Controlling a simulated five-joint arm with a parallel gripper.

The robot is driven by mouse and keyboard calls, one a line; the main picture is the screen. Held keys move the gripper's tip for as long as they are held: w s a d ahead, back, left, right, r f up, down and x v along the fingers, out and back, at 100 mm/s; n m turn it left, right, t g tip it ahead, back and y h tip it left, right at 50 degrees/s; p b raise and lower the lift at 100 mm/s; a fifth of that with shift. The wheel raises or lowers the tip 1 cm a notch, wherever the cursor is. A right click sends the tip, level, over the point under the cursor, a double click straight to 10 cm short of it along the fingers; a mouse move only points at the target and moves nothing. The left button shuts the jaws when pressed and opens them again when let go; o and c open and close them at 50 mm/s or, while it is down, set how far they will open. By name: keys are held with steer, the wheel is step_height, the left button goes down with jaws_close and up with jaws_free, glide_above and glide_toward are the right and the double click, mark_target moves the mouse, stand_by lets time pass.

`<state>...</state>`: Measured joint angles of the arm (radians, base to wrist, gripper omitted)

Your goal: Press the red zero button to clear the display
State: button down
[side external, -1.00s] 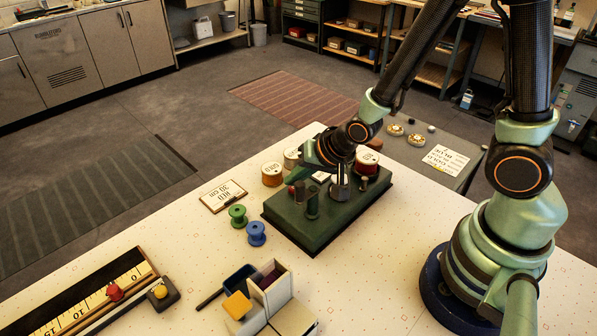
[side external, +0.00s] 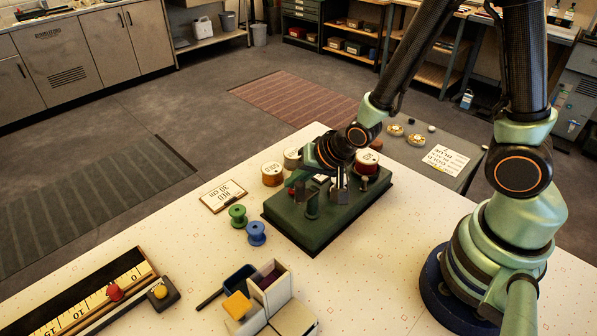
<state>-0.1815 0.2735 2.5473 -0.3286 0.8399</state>
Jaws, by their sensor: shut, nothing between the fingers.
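A dark green machine (side external: 312,232) stands on the pale table, with a post (side external: 312,205) and small parts on its top. A small red spot (side external: 291,181) shows at its left side, partly hidden by my wrist; I cannot tell whether it is the zero button. The display cannot be made out. My gripper (side external: 339,190) points down over the machine's top, with its fingers together and nothing held. I cannot tell whether the fingertips touch the machine.
Green (side external: 238,216) and blue (side external: 256,233) spools and a written card (side external: 223,196) lie left of the machine. A ruler tray (side external: 85,290) with a red piece (side external: 114,292), and a grey box (side external: 270,285), are at the front. Larger spools (side external: 272,174) stand behind.

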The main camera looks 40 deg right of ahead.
steer(key=shift+r, duration=0.85)
steer(key=shift+r, duration=2.5)
